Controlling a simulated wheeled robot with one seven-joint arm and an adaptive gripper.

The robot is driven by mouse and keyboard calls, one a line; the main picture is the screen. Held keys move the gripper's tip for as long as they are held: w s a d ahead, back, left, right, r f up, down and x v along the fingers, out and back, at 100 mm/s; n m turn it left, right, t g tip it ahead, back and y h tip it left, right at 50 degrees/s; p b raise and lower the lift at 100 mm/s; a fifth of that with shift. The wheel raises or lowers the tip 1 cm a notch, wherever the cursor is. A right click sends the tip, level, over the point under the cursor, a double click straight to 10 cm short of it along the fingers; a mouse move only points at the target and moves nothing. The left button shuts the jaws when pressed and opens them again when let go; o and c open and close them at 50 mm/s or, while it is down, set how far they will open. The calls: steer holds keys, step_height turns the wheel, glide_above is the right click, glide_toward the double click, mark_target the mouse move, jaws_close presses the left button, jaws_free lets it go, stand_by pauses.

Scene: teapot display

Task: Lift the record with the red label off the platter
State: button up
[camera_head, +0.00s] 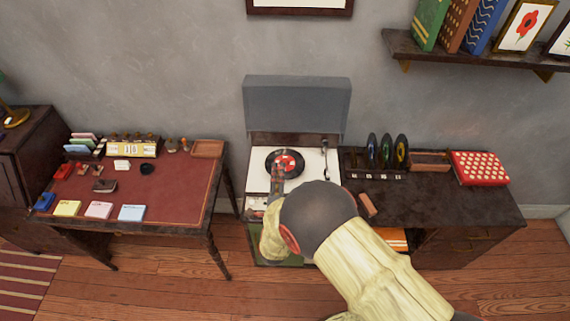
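The black record with the red label (291,158) lies on the white-topped record player (313,164). The platter under it is hidden by the record. The player's grey lid (298,103) stands open behind it. My gripper (278,170) is over the near left part of the record, with its fingers near the label. It is too small to tell whether it touches the record or whether its fingers are open or shut. My arm covers the near right part of the player.
A numbered rack (373,175) with several upright records stands right of the player. A red spotted box (480,168) is further right. A tonearm (325,158) is at the deck's right side. The left desk (185,185) holds papers and small objects.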

steer(key=f+b, duration=1.6)
steer(key=f, duration=0.1)
steer(key=shift+w+f+b, duration=0.2)
steer(key=shift+w+b, duration=0.1)
steer(key=shift+b, duration=0.05)
steer(key=shift+w+d+b, duration=0.15)
steer(key=shift+w+b, duration=0.25)
steer(key=shift+w, duration=1.05)
steer(key=w, duration=0.2)
steer(key=w+b, duration=0.1)
steer(key=w, duration=0.2)
steer(key=shift+d+r, duration=0.2)
steer(key=shift+c, duration=0.8)
steer(key=c, duration=0.4)
steer(key=shift+s, duration=0.1)
jaws_close()
